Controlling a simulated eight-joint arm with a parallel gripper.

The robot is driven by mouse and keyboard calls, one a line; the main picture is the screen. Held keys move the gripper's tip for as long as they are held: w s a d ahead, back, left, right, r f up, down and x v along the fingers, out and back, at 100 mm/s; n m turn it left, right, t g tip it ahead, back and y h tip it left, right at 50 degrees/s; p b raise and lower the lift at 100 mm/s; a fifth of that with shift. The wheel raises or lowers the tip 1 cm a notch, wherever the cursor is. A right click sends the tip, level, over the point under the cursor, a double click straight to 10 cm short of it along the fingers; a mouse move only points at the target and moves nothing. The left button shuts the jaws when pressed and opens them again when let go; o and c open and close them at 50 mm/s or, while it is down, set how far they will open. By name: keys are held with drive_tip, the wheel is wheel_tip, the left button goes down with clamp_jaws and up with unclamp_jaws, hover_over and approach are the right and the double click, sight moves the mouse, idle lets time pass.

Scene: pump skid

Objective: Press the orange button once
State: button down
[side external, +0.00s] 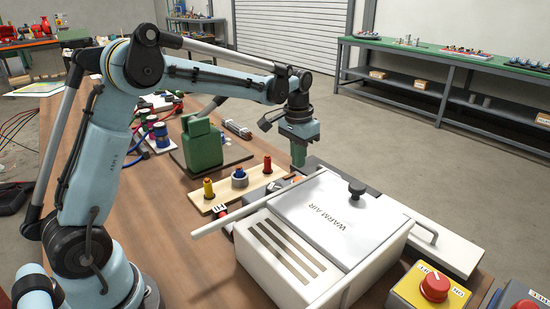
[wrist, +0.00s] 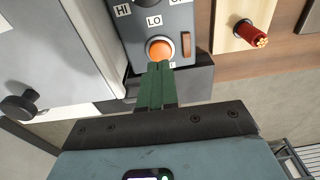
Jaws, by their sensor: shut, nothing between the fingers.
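The orange button (wrist: 159,49) is a round dome in a pale ring on a grey control panel (wrist: 130,42) with labels HI and LO. My gripper (wrist: 158,66) has green fingers shut together with nothing between them. In the wrist view the fingertips lie just below the button and overlap the bottom of its ring. I cannot tell whether they touch it. In the side view my gripper (side external: 298,163) points down behind the white WARM AIR box (side external: 335,222).
A wooden strip (side external: 209,205) with yellow, blue and red-topped posts lies beside the panel; its red post (wrist: 250,33) shows in the wrist view. A green block (side external: 202,142) stands behind. A yellow box with a red knob (side external: 434,287) is at the front right.

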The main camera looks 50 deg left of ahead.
sight(299, 177)
drive_tip(key=shift+w+f, duration=0.15)
drive_tip(key=shift+f, duration=2)
drive_tip(key=shift+f, duration=1.05)
drive_tip(key=shift+w, duration=0.1)
wheel_tip(299, 177, up, 15)
drive_tip(key=s, duration=0.1)
drive_tip(key=shift+f, duration=0.15)
